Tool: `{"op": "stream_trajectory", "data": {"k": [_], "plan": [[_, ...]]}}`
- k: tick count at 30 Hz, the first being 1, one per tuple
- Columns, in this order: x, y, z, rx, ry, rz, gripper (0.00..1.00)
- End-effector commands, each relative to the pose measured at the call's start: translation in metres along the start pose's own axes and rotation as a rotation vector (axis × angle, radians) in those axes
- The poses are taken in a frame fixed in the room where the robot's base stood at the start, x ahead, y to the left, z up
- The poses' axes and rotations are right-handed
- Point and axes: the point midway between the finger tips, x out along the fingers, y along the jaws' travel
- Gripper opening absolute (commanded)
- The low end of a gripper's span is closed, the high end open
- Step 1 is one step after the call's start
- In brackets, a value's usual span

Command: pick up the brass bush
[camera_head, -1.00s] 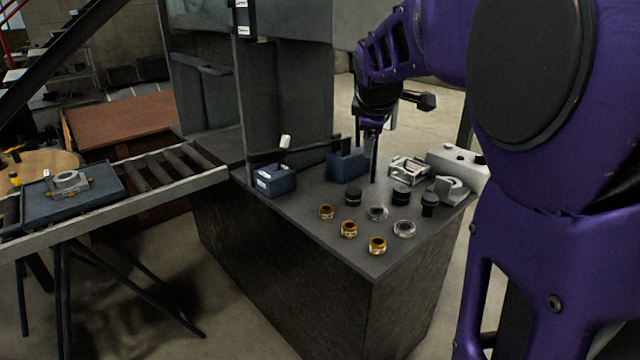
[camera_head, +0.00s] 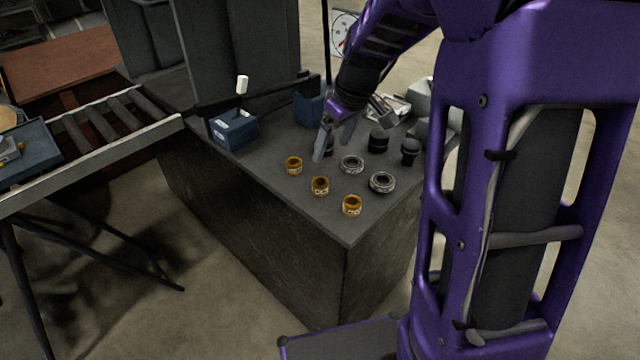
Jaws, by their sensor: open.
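Three brass-coloured bushes stand in a slanting row on the dark bench top: a far-left one (camera_head: 293,166), a middle one (camera_head: 320,186) and a near-right one (camera_head: 352,205). They look alike, and I cannot tell which one the task names. My gripper (camera_head: 332,150) is open and empty, pointing down over the bench. Its fingers are just right of and behind the far-left bush, apart from all three. A black part behind the fingers is partly hidden.
Two steel rings (camera_head: 382,183) (camera_head: 352,165) lie right of the bushes. Black parts (camera_head: 378,141) (camera_head: 410,151) stand behind them. A blue box (camera_head: 234,131) sits at the bench's left edge, and a roller conveyor (camera_head: 110,150) adjoins on the left. The front bench corner is clear.

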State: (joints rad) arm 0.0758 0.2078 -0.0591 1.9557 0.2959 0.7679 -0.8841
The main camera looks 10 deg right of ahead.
Motion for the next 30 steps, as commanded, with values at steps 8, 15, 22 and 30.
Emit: {"op": "stream_trajectory", "data": {"k": [8, 15, 22, 30], "plan": [[0.061, 0.0, 0.001, -0.001, -0.003, -0.001, 0.86], [0.081, 0.001, 0.0, -0.001, -0.001, 0.001, 0.86], [0.111, 0.004, 0.002, -0.001, -0.003, 0.0, 0.86], [0.132, 0.005, 0.001, -0.002, 0.0, 0.003, 0.86]]}}
